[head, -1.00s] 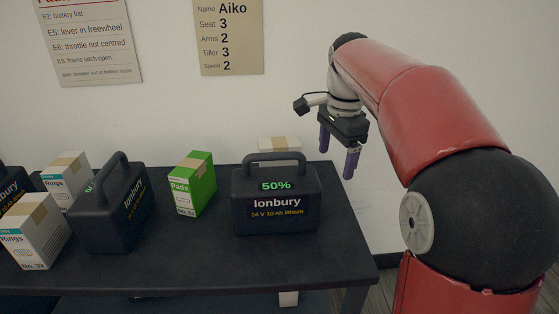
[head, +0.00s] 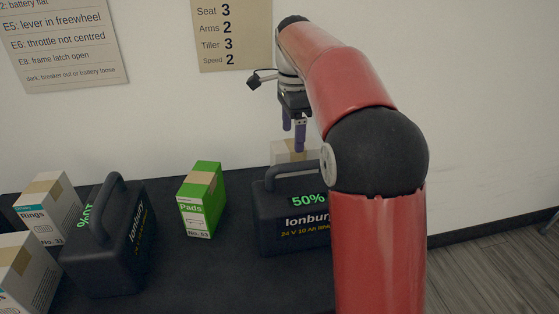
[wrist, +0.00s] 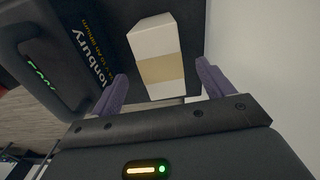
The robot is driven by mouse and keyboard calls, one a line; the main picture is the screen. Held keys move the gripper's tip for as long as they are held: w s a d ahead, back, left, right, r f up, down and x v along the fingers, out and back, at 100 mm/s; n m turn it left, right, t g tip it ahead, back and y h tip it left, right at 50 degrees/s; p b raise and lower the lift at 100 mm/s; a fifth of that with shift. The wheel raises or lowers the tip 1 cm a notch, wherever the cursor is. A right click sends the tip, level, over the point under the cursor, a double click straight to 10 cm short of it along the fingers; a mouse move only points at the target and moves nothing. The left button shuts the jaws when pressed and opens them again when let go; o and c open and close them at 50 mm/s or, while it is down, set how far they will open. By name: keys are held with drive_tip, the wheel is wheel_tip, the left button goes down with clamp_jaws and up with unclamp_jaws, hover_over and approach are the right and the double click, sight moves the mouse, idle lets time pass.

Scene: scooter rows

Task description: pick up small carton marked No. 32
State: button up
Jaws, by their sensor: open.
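A white carton with a tan tape band (head: 283,155) stands at the back of the dark table, behind the right black battery, which hides its lower part. No number shows on it. In the wrist view this carton (wrist: 153,42) lies ahead, between the lines of my two purple fingers. My gripper (head: 294,139) is open and empty, pointing down above and close to the carton; I cannot tell any contact.
The right battery (head: 290,222) reads 50% and has a raised handle near my arm. A green Pads carton marked No. 53 (head: 201,200) stands left of it. Another battery (head: 110,240) stands further left. The wall is close behind the table. Dark tabletop is free around the green carton.

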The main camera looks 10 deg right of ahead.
sight(294, 154)
drive_tip(key=f, duration=0.2)
drive_tip(key=f+b, duration=0.1)
drive_tip(key=f, duration=0.4)
drive_tip(key=shift+d+f, duration=0.1)
drive_tip(key=shift+d, duration=0.2)
drive_tip(key=shift+c, duration=0.3)
drive_tip(key=c, duration=1.1)
